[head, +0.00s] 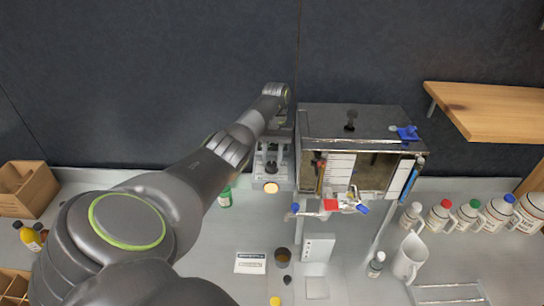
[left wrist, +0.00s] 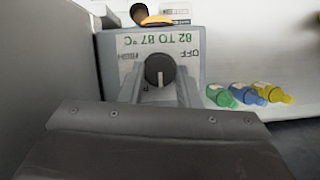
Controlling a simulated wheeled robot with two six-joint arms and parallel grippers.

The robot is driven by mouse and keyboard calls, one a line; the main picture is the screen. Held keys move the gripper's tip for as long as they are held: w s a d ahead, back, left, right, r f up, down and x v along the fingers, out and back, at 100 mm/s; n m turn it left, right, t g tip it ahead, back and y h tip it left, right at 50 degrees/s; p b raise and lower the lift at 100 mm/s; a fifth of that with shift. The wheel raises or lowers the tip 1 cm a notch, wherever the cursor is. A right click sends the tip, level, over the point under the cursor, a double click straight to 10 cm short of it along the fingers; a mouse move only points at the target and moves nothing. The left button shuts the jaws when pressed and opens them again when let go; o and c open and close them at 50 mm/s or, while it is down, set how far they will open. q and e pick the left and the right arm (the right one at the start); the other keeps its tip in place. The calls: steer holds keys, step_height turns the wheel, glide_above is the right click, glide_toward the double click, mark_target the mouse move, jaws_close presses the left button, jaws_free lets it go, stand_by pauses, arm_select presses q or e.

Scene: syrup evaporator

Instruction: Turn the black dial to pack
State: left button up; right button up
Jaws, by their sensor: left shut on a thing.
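The black dial (left wrist: 160,70) is on a grey control box with a white label panel (left wrist: 185,45). The label appears upside down in the left wrist view, with "OFF" at right, green "82 TO 87 °C" across the top and "HIGH" at left. The dial's white pointer line points toward the bottom of that picture. My left gripper (left wrist: 160,90) has a finger on each side of the dial and is shut on it. In the head view my left gripper (head: 271,158) is at the box left of the metal evaporator; the dial shows there as a small dark spot (head: 271,168).
The steel evaporator (head: 360,122) stands just right of my left gripper, with blue- and red-handled valves (head: 345,205) in front. Several jugs (head: 468,212) line the right. A wooden shelf (head: 490,105) juts out above.

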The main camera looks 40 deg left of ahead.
arm_select(q)
steer(key=shift+r, duration=0.1)
steer(key=o, duration=1)
steer(key=p+v, duration=0.1)
steer(key=v, duration=0.4)
steer(key=shift+r, duration=0.1)
steer(key=b+v, duration=0.4)
steer(key=v, duration=0.2)
steer(key=shift+w+a+r, duration=0.1)
steer(key=shift+a+r, duration=0.05)
steer(key=shift+r, duration=0.15)
